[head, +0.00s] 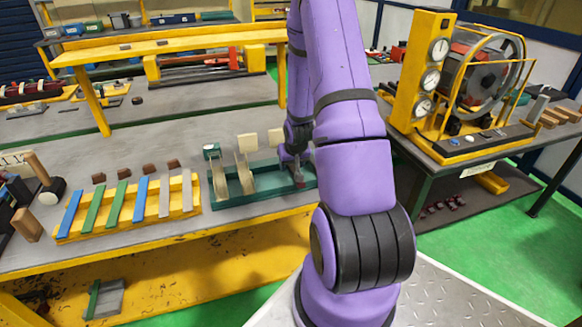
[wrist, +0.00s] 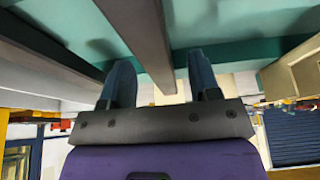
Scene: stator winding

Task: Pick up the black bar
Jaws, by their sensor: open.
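My gripper (wrist: 160,62) is open, with its two dark fingers reaching towards a teal surface in the wrist view. A long dark bar (wrist: 143,38) runs between the open fingers, apparently apart from both. A second dark bar (wrist: 38,42) lies to the left, outside the fingers. In the head view my gripper (head: 296,172) is low over the right end of the green tray (head: 262,190) on the bench. The dark bar there is mostly hidden by my gripper and arm.
Pale upright plates (head: 246,143) stand at the green tray. A yellow rack (head: 190,202) with blue, green and grey strips lies to its left. A wooden mallet (head: 50,190) is farther left. A gauge machine (head: 425,70) stands on the right table.

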